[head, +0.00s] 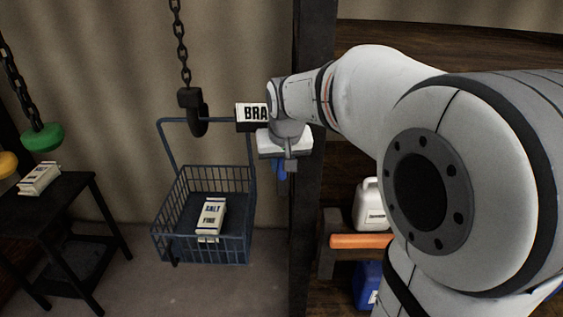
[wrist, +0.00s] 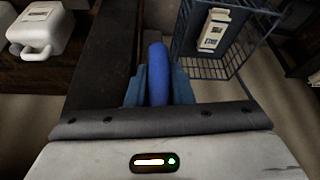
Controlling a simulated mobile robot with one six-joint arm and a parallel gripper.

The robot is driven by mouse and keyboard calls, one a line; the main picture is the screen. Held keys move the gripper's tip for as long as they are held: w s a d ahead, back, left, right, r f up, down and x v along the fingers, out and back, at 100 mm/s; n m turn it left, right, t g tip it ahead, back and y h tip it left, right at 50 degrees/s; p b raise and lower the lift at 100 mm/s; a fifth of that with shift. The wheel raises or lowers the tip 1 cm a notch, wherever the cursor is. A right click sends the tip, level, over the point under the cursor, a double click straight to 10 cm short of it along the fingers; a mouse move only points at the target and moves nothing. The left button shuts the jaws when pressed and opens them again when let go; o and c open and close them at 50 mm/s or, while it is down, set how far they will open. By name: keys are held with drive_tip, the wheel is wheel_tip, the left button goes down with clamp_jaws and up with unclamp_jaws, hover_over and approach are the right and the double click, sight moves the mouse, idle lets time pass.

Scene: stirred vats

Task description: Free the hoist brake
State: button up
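The brake sign (head: 252,112), showing the letters "BRA", is by a dark upright post (head: 313,60); my arm covers the rest of it. My gripper (head: 281,178) is just below the sign, pointing down beside the post. In the wrist view, a rounded blue lever (wrist: 158,70) lies between the two blue-grey fingers of my gripper (wrist: 159,90). Both fingers appear to touch its sides, so the gripper looks shut on it. The lever's base is hidden. A chain hook (head: 197,112) hangs at the handle of a blue wire basket (head: 163,248).
A salt box (head: 211,218) lies in the basket. A dark side table (head: 75,208) with another box (head: 39,178) stands left, under a green weight (head: 43,137) on a chain. A white jug (head: 370,205) and blue container (head: 366,285) are right of the post.

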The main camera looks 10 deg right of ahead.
clamp_jaws()
drive_tip(key=g+h+b, duration=0.1)
drive_tip(key=h, duration=0.2)
drive_tip(key=shift+a+f+n+h, duration=0.1)
drive_tip(key=shift+n+h, duration=0.2)
drive_tip(key=shift+n, duration=0.1)
drive_tip(key=n+g+h+b, duration=0.1)
drive_tip(key=h+b, duration=0.1)
drive_tip(key=h, duration=0.2)
drive_tip(key=n+h+b, duration=0.1)
drive_tip(key=h+b, duration=0.1)
drive_tip(key=h, duration=0.3)
drive_tip(key=shift+f+g, duration=0.1)
drive_tip(key=shift+g, duration=0.2)
drive_tip(key=shift+n+h+b, duration=0.4)
drive_tip(key=shift+n+h, duration=0.3)
drive_tip(key=shift+h, duration=1.2)
